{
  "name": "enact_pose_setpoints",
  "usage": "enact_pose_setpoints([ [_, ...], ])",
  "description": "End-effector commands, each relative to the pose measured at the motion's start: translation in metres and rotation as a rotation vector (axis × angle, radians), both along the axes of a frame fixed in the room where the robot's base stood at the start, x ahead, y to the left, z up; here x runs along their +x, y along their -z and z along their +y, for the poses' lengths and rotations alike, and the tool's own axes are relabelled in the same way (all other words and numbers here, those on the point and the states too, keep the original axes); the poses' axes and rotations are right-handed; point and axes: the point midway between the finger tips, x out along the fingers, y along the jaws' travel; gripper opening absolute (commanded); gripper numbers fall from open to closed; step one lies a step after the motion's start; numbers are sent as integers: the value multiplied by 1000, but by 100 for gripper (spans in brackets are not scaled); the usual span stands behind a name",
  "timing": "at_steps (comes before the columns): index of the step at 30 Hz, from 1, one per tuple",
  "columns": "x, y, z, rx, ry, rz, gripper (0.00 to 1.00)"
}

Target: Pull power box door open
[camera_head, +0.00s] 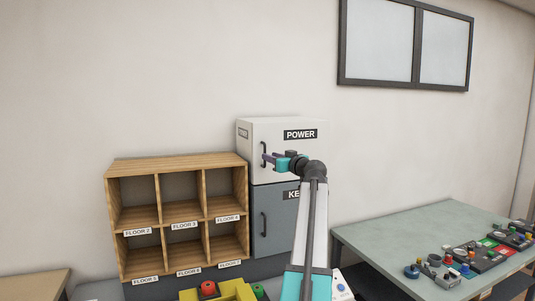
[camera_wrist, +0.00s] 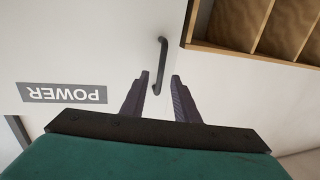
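The white power box (camera_head: 285,133) has a door labelled POWER and stands on top of the grey key box (camera_head: 270,222). Its dark vertical handle (camera_head: 263,154) is at the door's left edge. In the wrist view the handle (camera_wrist: 160,65) shows just beyond my fingertips, with its lower end between them in the picture. My gripper (camera_head: 265,159) is at the handle's height in the head view. In the wrist view my gripper (camera_wrist: 160,76) is open, with a gap between its two fingers. I cannot tell whether a finger touches the handle. The door looks closed.
A wooden pigeonhole shelf (camera_head: 178,160) with floor labels stands directly left of the boxes. A green-topped table (camera_head: 400,235) with control devices is at the right. A yellow box (camera_head: 232,292) with a red button sits at the front below.

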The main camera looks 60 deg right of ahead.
Motion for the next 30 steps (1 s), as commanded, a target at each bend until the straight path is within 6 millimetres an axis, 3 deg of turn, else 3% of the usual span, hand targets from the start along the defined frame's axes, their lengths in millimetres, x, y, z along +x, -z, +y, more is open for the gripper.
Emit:
enact_pose_setpoints([
  [9,28,-1,-13,0,-1,0,28],
  [20,31,0,-14,0,-1,0,28],
  [25,31,0,-13,0,-2,0,3],
  [30,31,0,-13,0,-1,0,0],
])
